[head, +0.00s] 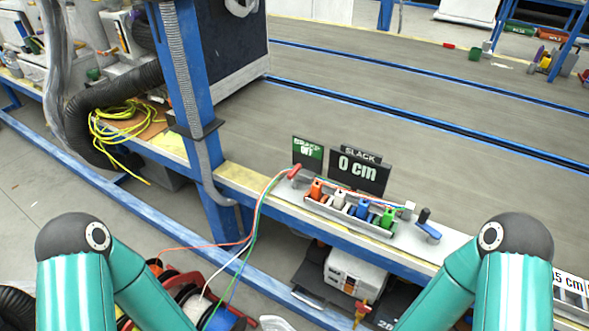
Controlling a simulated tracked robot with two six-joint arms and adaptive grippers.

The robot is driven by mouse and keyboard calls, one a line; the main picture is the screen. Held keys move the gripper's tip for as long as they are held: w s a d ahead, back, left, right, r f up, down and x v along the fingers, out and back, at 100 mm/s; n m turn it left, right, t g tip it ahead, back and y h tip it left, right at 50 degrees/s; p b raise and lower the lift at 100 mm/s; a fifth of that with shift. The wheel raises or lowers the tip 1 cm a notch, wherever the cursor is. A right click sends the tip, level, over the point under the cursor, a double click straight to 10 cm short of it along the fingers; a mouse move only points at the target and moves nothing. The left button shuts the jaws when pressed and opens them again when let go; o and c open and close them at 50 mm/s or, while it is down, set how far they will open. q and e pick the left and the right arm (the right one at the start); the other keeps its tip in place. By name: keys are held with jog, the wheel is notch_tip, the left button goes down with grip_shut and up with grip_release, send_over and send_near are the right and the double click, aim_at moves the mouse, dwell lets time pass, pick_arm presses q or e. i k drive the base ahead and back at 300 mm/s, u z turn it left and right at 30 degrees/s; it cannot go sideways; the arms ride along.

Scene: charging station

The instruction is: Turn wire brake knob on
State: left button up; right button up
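A wire device with a grey base (325,208) stands on the bench rail at the centre of the head view. A small red knob-like part (294,171) sits at its left end, where the wires come in. I cannot tell for sure that it is the brake knob. A green sign (308,152) behind it appears to read "BRAKE OFF". A black sign (360,172) beside it reads "SLACK 0 cm". A blue crank with a black handle (424,216) is at the device's right end. Both my arms show at the lower left and right, but neither gripper is in view.
Orange, white, blue and green rollers (362,208) line the device. Red, white and green wires (249,240) run down to spools (190,295) at the lower left. A blue post (186,90) stands left of the device. The grey surface behind is mostly clear.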

aim_at(292, 175)
jog(key=u, duration=0.05)
jog(key=k, duration=0.5)
jog(key=z, duration=0.5)
jog(key=i, duration=1.05)
jog(key=u, duration=1.9)
